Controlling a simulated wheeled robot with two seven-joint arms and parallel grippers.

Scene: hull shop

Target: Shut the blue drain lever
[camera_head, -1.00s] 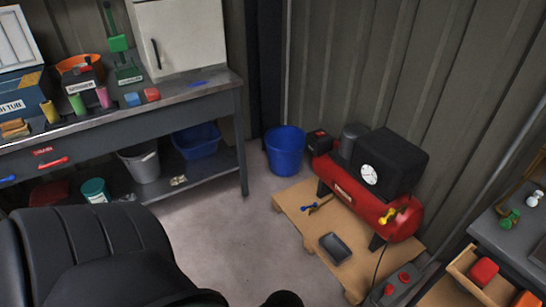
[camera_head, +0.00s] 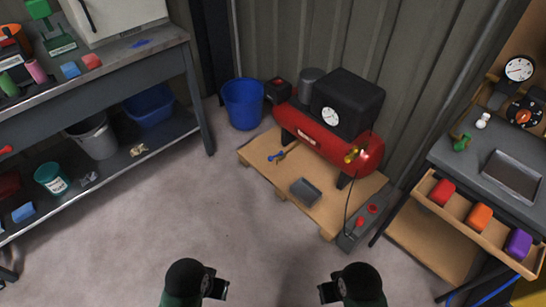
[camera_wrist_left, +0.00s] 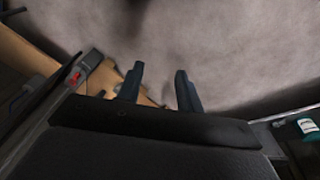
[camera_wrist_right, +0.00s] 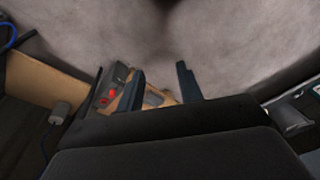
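A small blue lever (camera_head: 277,156) shows low at the left front of the red compressor tank (camera_head: 320,142), just above the wooden pallet (camera_head: 258,160). Its exact angle is too small to tell. A yellow-handled valve (camera_head: 353,154) sits on the tank's right end. My left gripper (camera_head: 220,289) is at the bottom of the head view, well short of the pallet. Its two fingers are apart and empty in the left wrist view (camera_wrist_left: 158,82). My right gripper (camera_head: 326,291) is also at the bottom, and its fingers are apart and empty in the right wrist view (camera_wrist_right: 160,80).
Grey floor (camera_head: 200,210) lies clear before the pallet. A dark tray (camera_head: 305,191) lies on the pallet. A blue bucket (camera_head: 243,103) stands left of it. A workbench (camera_head: 110,75) is at left. A bench (camera_head: 480,165) with an open drawer (camera_head: 440,205) is at right.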

